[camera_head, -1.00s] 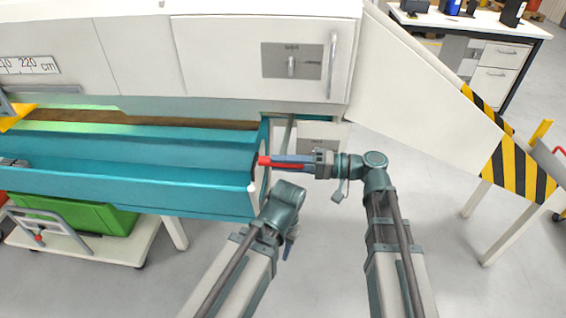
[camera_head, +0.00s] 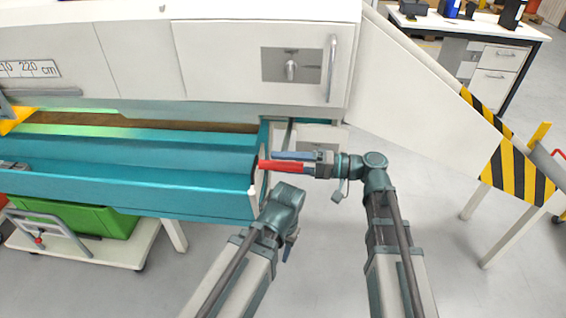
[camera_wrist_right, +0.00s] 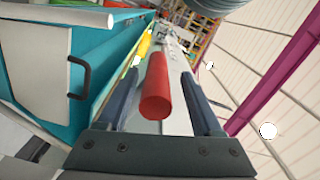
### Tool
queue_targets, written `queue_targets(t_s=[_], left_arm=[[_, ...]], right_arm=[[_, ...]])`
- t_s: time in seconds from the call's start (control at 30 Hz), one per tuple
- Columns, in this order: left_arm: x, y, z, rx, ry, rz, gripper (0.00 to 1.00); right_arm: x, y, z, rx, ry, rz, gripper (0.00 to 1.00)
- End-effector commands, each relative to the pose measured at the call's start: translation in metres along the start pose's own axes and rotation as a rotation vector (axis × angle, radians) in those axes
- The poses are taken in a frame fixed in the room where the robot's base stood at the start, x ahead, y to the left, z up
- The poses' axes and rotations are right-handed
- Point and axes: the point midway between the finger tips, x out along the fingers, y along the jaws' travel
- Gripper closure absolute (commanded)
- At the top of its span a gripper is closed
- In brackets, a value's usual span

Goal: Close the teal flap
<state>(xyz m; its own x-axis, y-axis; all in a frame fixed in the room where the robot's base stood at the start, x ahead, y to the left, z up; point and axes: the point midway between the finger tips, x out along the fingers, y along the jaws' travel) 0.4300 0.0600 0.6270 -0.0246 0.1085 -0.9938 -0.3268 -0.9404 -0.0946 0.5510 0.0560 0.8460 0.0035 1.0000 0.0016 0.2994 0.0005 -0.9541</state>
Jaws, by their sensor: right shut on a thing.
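The teal flap (camera_head: 130,193) is a long trough-like panel along the front of the white machine. It stands out from the body, with a gap above it. A red handle (camera_head: 280,165) sticks out at its right end; it also shows in the right wrist view (camera_wrist_right: 157,88). My right gripper (camera_head: 292,163) is shut on the red handle, its fingers on either side in the wrist view (camera_wrist_right: 160,100). My left arm reaches up just left of the right one; its gripper (camera_head: 290,247) is mostly hidden behind its own wrist.
The white machine cabinet (camera_head: 220,60) stands above the flap. A trolley (camera_head: 105,248) with a green crate (camera_head: 85,217) is under it at left. A white sloping chute (camera_head: 425,95) with a striped yellow-black end (camera_head: 520,172) stands at right. The floor between is clear.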

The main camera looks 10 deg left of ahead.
Motion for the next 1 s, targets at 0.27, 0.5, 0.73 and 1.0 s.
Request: queue_targets(t_s=[0.27,0.5,0.73,1.0], left_arm=[[0.000,0.000,0.000,0.000,0.000,0.000,0.55],[0.000,0.000,0.000,0.000,0.000,0.000,0.55],[0.000,0.000,0.000,0.000,0.000,0.000,0.55],[0.000,0.000,0.000,0.000,0.000,0.000,0.55]], right_arm=[[-0.043,0.000,-0.001,0.000,0.006,0.001,0.38],[-0.095,0.001,-0.002,0.000,0.004,0.001,0.38],[-0.127,0.001,-0.002,0.000,0.002,0.001,0.38],[-0.138,0.000,-0.001,0.000,0.000,0.000,0.38]])
